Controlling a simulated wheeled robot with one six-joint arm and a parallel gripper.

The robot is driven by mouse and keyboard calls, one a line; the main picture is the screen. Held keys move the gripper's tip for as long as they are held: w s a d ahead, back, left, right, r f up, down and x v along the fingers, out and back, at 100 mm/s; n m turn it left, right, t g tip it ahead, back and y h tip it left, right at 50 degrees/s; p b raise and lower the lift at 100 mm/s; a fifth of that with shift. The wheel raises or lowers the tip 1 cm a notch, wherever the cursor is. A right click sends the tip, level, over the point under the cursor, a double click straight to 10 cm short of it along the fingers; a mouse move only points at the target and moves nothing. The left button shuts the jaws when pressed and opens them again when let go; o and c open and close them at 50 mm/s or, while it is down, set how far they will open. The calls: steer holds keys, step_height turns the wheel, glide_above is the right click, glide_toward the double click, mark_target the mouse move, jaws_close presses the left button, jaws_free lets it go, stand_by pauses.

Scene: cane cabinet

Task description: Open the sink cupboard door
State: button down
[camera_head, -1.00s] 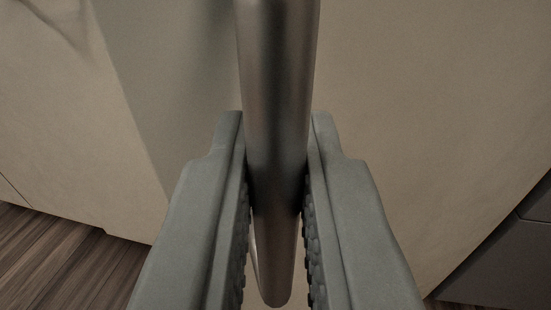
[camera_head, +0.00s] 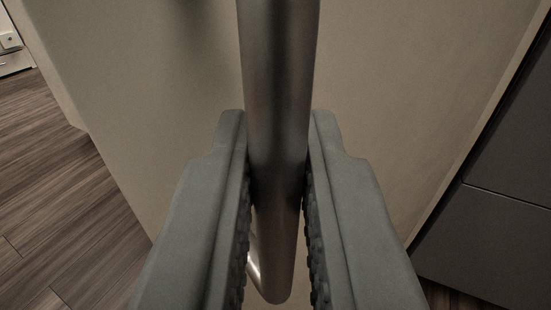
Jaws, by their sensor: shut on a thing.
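A beige door panel (camera_head: 400,90) fills the middle of the view, with its lower edges running down toward the bottom. A round metal bar handle (camera_head: 278,70) stands upright in front of it and ends in a rounded tip near the bottom. My gripper (camera_head: 278,135) is shut on the handle, one grey finger on each side of it. The handle hides part of the door behind it. I cannot tell from this view where the hinge is.
Wooden floor (camera_head: 60,180) is clear at the left. Dark grey drawer fronts (camera_head: 500,200) stand at the right, beside the door's right edge. A small pale fixture (camera_head: 10,42) shows at the far upper left.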

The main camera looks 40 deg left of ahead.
steer(key=d, duration=0.6)
steer(key=shift+d, duration=0.2)
steer(key=c, duration=1.5)
jaws_free()
steer(key=shift+c, duration=0.2)
steer(key=v, duration=1.7)
steer(key=shift+s+r, duration=0.1)
steer(key=shift+s, duration=0.05)
